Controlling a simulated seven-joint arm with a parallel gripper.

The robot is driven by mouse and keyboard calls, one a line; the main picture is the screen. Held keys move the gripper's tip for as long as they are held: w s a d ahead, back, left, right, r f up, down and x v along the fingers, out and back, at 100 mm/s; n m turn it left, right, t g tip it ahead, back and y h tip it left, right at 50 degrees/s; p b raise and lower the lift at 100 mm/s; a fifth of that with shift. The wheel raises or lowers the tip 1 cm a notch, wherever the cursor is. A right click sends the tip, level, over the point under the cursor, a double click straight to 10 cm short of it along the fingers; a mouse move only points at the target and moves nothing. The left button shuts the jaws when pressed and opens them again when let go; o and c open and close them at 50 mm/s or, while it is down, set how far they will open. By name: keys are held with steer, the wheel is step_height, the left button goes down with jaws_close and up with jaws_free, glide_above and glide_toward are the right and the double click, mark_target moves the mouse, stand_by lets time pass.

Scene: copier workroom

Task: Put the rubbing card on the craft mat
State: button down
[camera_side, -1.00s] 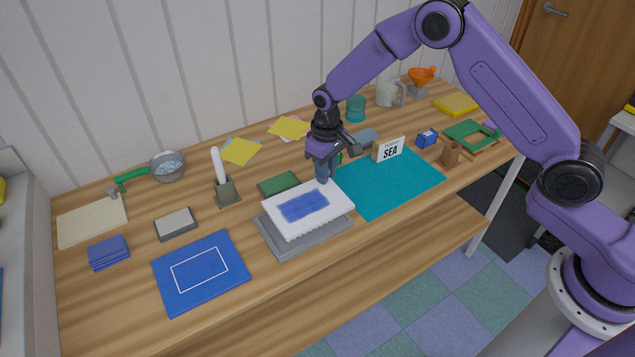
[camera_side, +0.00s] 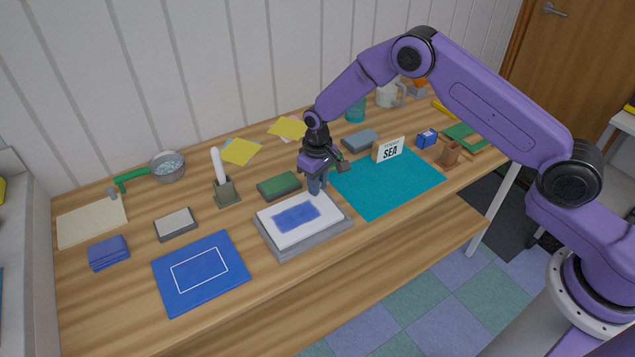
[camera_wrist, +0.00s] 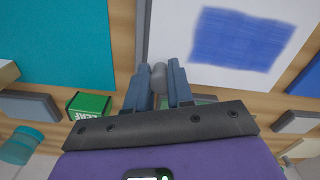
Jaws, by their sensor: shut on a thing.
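A white card-like panel (camera_side: 318,222) with a blue rubbed patch (camera_side: 293,217) lies on a grey base (camera_side: 312,243) at the table's front middle. The patch also shows in the wrist view (camera_wrist: 240,38). My gripper (camera_side: 316,186) is at the panel's far edge, pointing down. In the wrist view its fingers (camera_wrist: 160,76) are shut on a small grey knob (camera_wrist: 158,70) at that edge. How the knob joins the panel is hidden. A bare teal mat (camera_side: 390,188) lies to the right. A blue mat with a white outline (camera_side: 195,288) lies to the left.
A green block (camera_side: 279,186) lies just left of my gripper. A grey block (camera_side: 360,141) and a "SEA" sign (camera_side: 390,150) stand behind the teal mat. A white stick in a holder (camera_side: 227,192) stands left. The teal mat's surface is clear.

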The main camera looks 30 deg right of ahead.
steer(key=c, duration=1)
jaws_free()
steer(key=shift+f, duration=0.1)
step_height(320, 180, up, 17)
